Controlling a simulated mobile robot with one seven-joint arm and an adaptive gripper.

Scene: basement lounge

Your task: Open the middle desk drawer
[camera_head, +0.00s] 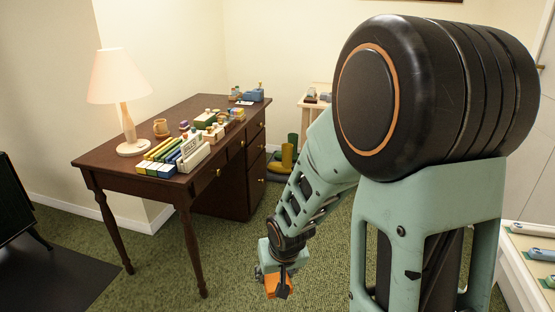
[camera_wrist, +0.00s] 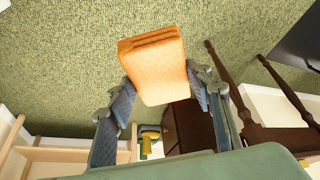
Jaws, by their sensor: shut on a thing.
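A dark brown wooden desk (camera_head: 120,160) stands left of centre in the head view, with small brass knobs along its drawer side. One drawer front with a knob (camera_head: 217,173) is under the desktop, and more drawers (camera_head: 256,150) are stacked in the far pedestal. All the drawer fronts that I see look closed. My gripper (camera_head: 274,280) is low over the carpet, in front of the desk and apart from it. It is shut on an orange block (camera_wrist: 155,70), seen between both fingers in the wrist view, and its layered edge looks like a sponge or bread.
A lamp (camera_head: 122,95), books (camera_head: 160,150), a cup (camera_head: 160,127) and small boxes crowd the desktop. The near desk legs (camera_head: 195,250) reach the carpet. A white shelf (camera_head: 520,270) stands at right. Green carpet (camera_head: 230,260) lies clear between the desk and my arm.

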